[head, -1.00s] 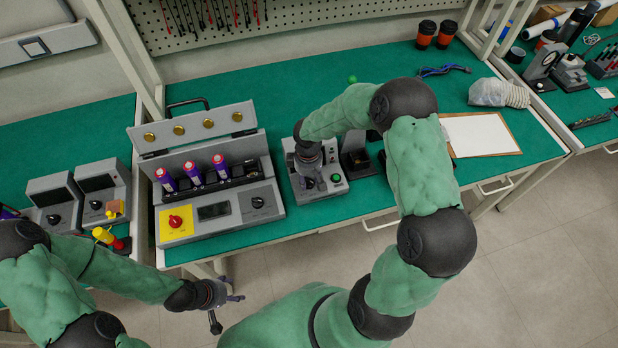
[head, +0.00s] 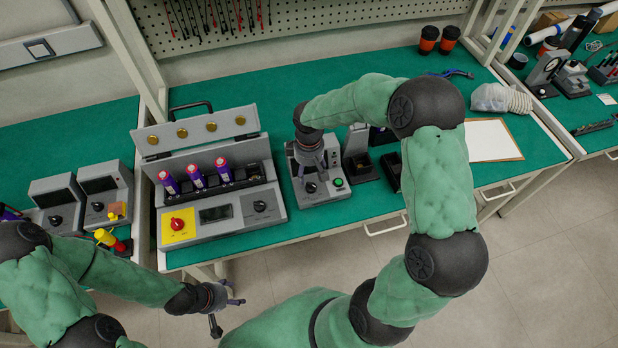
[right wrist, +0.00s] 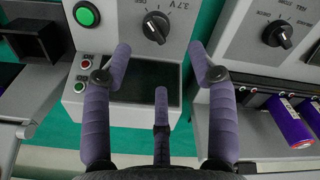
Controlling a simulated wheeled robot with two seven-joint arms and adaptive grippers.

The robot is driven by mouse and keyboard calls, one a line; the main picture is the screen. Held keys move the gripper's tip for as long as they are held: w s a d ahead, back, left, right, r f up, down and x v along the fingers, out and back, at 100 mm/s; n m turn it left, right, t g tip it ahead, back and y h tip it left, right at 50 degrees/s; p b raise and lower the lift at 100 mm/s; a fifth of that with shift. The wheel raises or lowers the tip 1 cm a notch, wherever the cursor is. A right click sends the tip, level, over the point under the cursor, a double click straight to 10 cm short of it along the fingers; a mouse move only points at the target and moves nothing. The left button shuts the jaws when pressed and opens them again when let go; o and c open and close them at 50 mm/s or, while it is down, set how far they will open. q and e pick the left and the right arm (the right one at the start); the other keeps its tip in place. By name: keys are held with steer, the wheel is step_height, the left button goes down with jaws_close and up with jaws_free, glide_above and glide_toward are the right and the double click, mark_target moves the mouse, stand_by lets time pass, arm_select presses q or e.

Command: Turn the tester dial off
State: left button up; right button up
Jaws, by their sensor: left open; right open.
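A grey tester (head: 325,190) with a green button stands on the green bench. Its black dial (head: 311,187) shows just in front of my right gripper (head: 312,168). In the right wrist view the black dial (right wrist: 155,27) lies beyond and between the open fingertips of the right gripper (right wrist: 159,52), with nothing held. The tester's dark screen (right wrist: 145,90) lies behind the fingers. My left gripper (head: 228,313) is open and empty in front of the bench edge.
Left of the tester stands a larger grey case (head: 217,213) with an open lid, purple cells, a red knob (head: 177,223) and another black dial (head: 260,206). A dark stand (head: 358,165) is close on the right. A clipboard (head: 490,140) lies farther right.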

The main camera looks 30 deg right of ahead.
mark_target(309, 183)
step_height(309, 183, up, 5)
steer(key=shift+f, duration=0.1)
stand_by(0.7)
